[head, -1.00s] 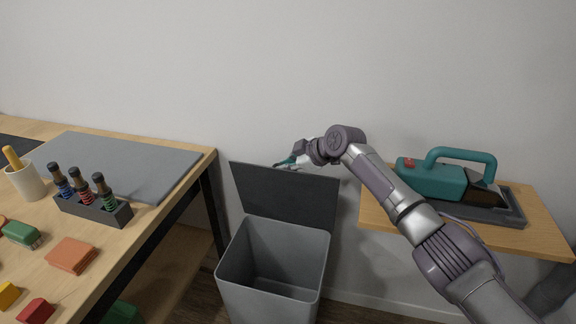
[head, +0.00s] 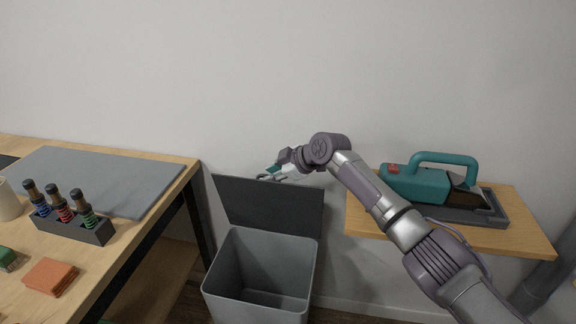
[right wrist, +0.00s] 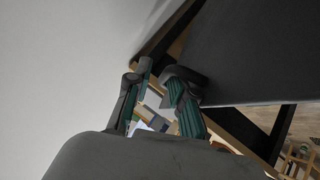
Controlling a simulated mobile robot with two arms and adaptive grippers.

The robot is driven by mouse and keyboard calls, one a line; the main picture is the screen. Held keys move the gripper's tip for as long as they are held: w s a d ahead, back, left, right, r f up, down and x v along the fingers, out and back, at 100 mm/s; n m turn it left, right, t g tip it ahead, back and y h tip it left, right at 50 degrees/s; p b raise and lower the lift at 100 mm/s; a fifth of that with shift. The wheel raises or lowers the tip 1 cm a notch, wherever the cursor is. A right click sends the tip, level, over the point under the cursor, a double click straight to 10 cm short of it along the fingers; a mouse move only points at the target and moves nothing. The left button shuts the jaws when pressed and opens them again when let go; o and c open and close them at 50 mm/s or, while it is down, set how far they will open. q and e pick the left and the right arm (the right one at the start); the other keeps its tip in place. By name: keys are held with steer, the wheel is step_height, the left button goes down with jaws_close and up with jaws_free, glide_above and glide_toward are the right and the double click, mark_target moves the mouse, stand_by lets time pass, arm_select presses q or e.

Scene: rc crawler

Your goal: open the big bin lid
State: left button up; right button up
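The big bin (head: 262,270) is a grey open-topped box on the floor between the workbench and the side table. Its dark lid (head: 270,208) stands raised at the back of the bin, near the wall, so the empty-looking inside shows. The lid (right wrist: 255,50) fills the upper right there, beside one finger; contact cannot be told. My left gripper is not in view.
The workbench (head: 165,175) on the left holds a grey mat (head: 100,175), a rack of bottles (head: 75,228) and an orange block (head: 50,276). A side table (head: 520,232) on the right holds a teal tool (head: 425,183). My right arm passes in front of this table.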

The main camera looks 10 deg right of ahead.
steer(key=v, duration=1.1)
steer(key=shift+s+d+r, duration=0.1)
steer(key=shift+d+r, duration=0.1)
steer(key=shift+r, duration=0.05)
